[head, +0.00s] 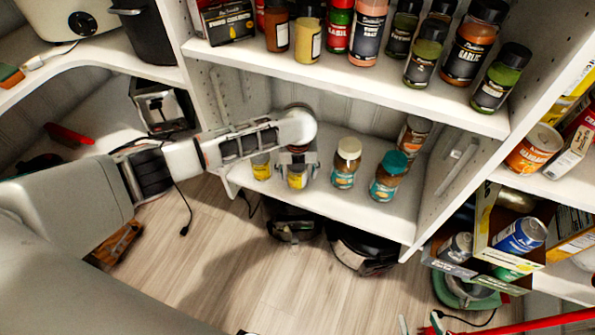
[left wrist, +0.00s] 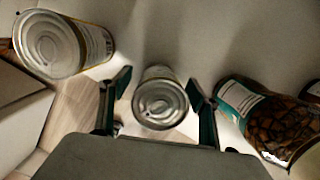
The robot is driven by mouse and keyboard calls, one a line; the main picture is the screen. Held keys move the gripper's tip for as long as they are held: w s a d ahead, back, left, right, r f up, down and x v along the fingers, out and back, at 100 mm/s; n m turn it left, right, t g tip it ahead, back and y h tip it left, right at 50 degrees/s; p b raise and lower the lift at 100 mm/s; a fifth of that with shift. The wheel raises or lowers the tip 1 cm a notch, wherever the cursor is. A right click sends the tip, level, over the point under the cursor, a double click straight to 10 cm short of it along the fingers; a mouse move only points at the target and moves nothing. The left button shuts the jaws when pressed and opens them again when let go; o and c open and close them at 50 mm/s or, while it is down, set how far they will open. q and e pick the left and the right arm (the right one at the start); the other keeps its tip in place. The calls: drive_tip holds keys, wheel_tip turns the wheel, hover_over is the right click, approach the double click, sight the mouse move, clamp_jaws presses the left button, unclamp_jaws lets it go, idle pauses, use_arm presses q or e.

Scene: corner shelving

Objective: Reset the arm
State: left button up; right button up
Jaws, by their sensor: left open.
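My left arm reaches in from the left in the head view, with its left gripper (head: 297,158) over the lower shelf (head: 327,207). A small can with a yellow label (head: 297,178) stands under it. In the left wrist view the left gripper (left wrist: 158,98) is open, with this can's metal lid (left wrist: 160,102) between its fingers and gaps on both sides. The gripper hides part of the can in the head view. My right gripper does not show in either view.
Another can (head: 261,167) stands left of the gripper. A white-lidded jar (head: 346,165) and a teal-lidded jar (head: 388,178) stand to its right. The upper shelf (head: 340,72) with several spice jars lies behind and above. The wood floor (head: 225,255) is open in front.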

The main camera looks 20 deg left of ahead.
use_arm(q)
drive_tip(key=r, duration=0.5)
drive_tip(key=s+r, duration=0.1)
drive_tip(key=r, duration=0.1)
drive_tip(key=shift+d+r, duration=0.2)
drive_tip(key=shift+d, duration=0.05)
